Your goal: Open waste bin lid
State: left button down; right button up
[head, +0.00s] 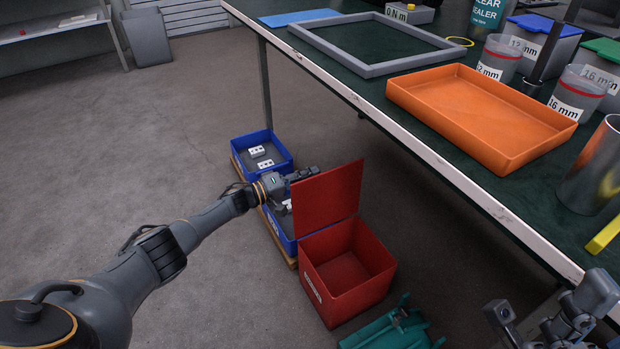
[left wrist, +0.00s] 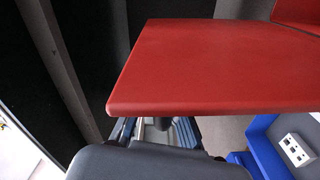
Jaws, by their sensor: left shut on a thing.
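The red waste bin (head: 347,275) stands on the floor beside the workbench, and I can see into its interior. Its red lid (head: 328,196) stands up steeply at the bin's back left edge. The lid (left wrist: 215,65) fills much of the left wrist view. My left gripper (head: 303,176) is at the lid's upper left edge, shut on the lid; its fingertips are partly hidden behind the lid. My right gripper (head: 540,325) is at the lower right of the head view, away from the bin; its finger state is unclear.
Blue crates (head: 262,153) with white parts stand just left of the bin. A teal crate (head: 392,330) lies in front of it. The workbench (head: 440,165), with an orange tray (head: 480,115), overhangs on the right. Floor at the left is clear.

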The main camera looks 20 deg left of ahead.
pick_arm(q)
jog(key=shift+a+f, duration=0.2)
jog(key=shift+f, duration=0.15)
jog(key=c, duration=1.4)
grip_release()
jog(key=shift+r, duration=0.1)
jog(key=v, duration=1.2)
